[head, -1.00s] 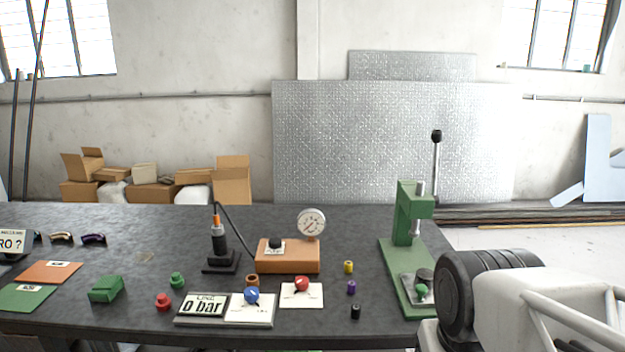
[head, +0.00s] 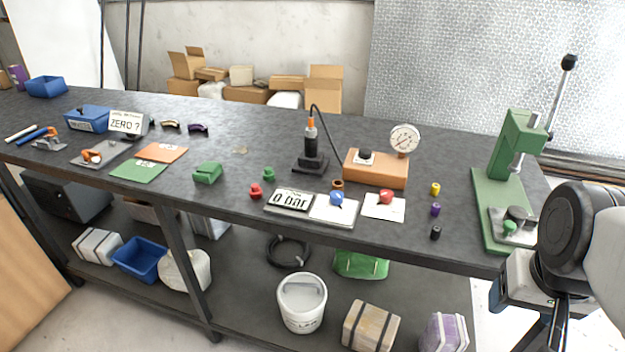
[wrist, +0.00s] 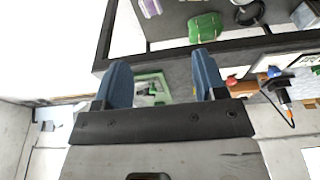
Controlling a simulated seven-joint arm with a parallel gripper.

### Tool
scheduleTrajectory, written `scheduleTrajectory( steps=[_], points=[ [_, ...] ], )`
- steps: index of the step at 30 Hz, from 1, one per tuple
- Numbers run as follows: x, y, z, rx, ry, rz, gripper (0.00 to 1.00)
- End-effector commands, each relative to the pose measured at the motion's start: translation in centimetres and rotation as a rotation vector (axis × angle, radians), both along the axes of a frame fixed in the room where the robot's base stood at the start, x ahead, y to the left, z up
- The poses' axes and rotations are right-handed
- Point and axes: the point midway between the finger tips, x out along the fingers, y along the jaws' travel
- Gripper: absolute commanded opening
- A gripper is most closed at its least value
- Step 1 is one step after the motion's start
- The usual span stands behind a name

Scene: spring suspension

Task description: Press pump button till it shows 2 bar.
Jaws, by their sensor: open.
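A sign reading "0 bar" (head: 291,200) lies on the bench. Beside it, a blue knob (head: 337,198) sits on a white plate and a red knob (head: 386,196) on a white card. Behind them, an orange box (head: 376,172) carries a black button (head: 365,156) and a round dial gauge (head: 404,138). A black upright tool with an orange band (head: 310,150) stands left of the box, with a cable. I cannot tell which is the pump button. My gripper's blue fingers (wrist: 163,75) are open and empty in the wrist view, well right of these things.
A green lever press (head: 512,160) stands at the right end of the bench, near my arm. Small yellow (head: 435,188), purple and black cylinders lie between press and card. A green block (head: 207,172) and red and green pegs are further left.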

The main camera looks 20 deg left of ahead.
Motion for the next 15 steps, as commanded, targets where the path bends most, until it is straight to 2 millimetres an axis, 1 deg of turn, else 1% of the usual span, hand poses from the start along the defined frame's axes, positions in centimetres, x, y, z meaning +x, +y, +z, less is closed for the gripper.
scheduleTrajectory(
  steps=[3, 8, 15],
  points=[
    [0.00, 0.00, 0.00, 0.000, 0.000, 0.000, 0.65],
    [0.00, 0.00, 0.00, 0.000, 0.000, 0.000, 0.40],
    [0.00, 0.00, 0.00, 0.000, 0.000, 0.000, 0.04]
  ],
)
